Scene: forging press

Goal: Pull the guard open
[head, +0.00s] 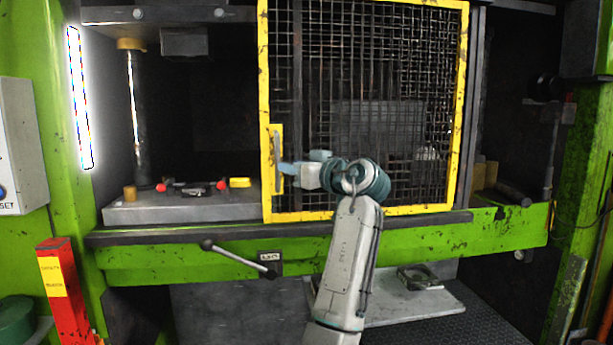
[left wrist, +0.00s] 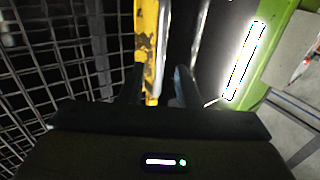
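The guard (head: 375,85) is a yellow-framed wire mesh panel standing in front of the right part of the press opening. Its upright handle (head: 277,155) sits on a yellow plate at the lower left of the frame. My left gripper (head: 284,168) is at this handle, reaching in from the right across the mesh. In the left wrist view, the dark fingers (left wrist: 158,78) stand apart on either side of the yellow guard edge (left wrist: 150,50), with a gap beside the right finger. Finger contact with the handle cannot be made out. My right gripper is not in view.
Left of the guard, the press bed (head: 190,207) is uncovered, with red-tipped parts and a yellow block (head: 240,182). A red post (head: 65,290) stands at lower left. A bright strip light (head: 80,98) is on the left column.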

